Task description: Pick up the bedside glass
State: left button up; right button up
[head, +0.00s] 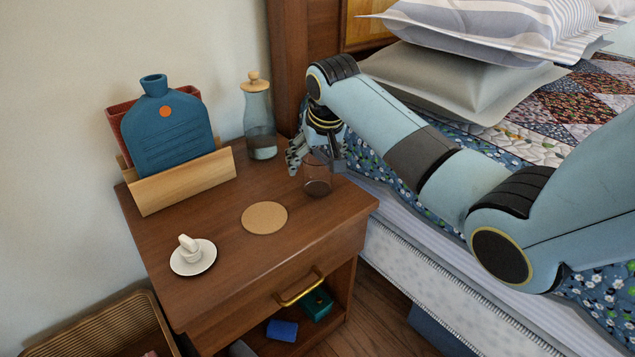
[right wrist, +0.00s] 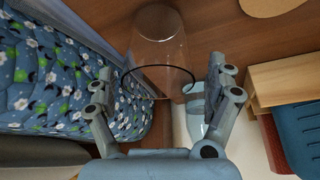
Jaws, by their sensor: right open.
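The bedside glass (head: 318,186) is clear and faintly pinkish, and stands upright on the nightstand (head: 225,275) near its right back side. My right gripper (head: 317,161) is over the glass, with its fingers spread. In the right wrist view the glass (right wrist: 158,48) lies ahead between the open fingers (right wrist: 159,76), with its round rim nearest me. One finger is on each side of the rim, with gaps visible, so the glass is not clamped. The gripper covers the upper part of the glass in the head view. My left gripper is not in view.
A carafe (head: 260,125) with a wooden stopper stands behind the glass. A cork coaster (head: 265,218), a white dish (head: 193,262) and a wooden holder (head: 180,180) with a blue hot-water bottle (head: 170,135) share the top. The bed (head: 480,150) borders the right side.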

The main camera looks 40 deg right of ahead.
jog(key=b+x, duration=0.1)
jog(key=x, duration=0.3)
jog(key=shift+b, duration=0.3)
jog(key=shift+s, duration=0.1)
jog(key=c, duration=1.4)
